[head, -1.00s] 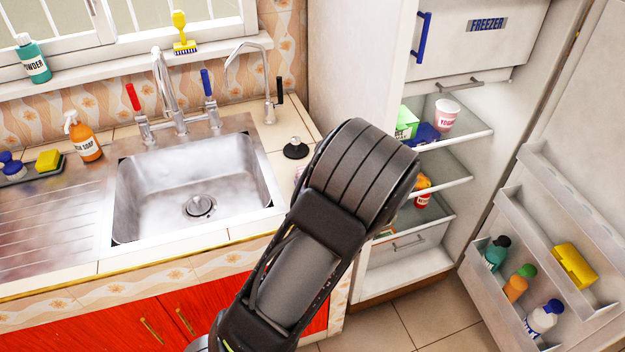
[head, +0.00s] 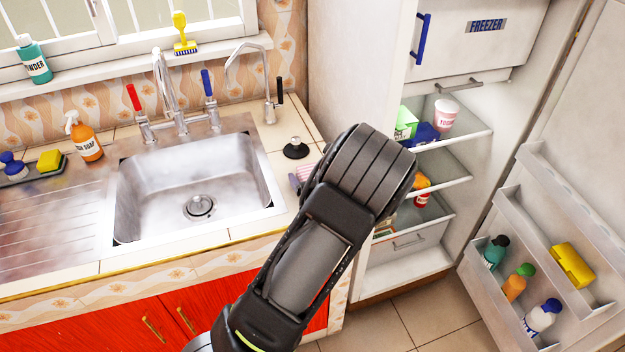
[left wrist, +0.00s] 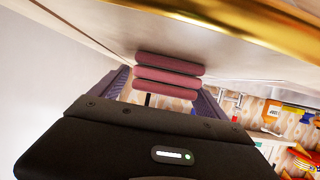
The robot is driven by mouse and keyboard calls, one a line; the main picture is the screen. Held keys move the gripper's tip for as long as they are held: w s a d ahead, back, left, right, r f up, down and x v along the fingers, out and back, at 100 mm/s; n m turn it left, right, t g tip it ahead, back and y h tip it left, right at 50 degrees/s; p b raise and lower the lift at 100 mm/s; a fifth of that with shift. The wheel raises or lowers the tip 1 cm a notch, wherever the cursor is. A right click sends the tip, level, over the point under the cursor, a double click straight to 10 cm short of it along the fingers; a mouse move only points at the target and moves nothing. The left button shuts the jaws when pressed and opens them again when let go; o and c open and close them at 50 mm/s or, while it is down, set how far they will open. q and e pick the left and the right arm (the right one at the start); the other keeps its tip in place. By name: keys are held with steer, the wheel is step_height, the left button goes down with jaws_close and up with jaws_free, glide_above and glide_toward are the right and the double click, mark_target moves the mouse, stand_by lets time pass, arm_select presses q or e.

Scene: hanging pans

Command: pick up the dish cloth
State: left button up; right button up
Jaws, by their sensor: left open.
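The dish cloth (head: 302,175) is a pink striped cloth on the counter tiles just right of the sink. In the head view most of it is hidden behind my left arm. In the left wrist view it shows as several stacked pink folds (left wrist: 168,74). My left gripper (left wrist: 164,97) is open, with one finger on each side of the folds in that picture. I cannot tell whether the fingers touch the cloth. My right gripper is in neither view.
The steel sink (head: 195,205) lies left of the cloth, with a black-based plug (head: 296,149) behind the cloth. The open fridge (head: 380,75) stands right of the counter, its door (head: 560,220) swung out. A soap bottle (head: 86,140) and yellow sponge (head: 50,159) are at the left.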

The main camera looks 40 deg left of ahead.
arm_select(q)
steer(key=shift+c, duration=0.4)
steer(key=c, duration=1.3)
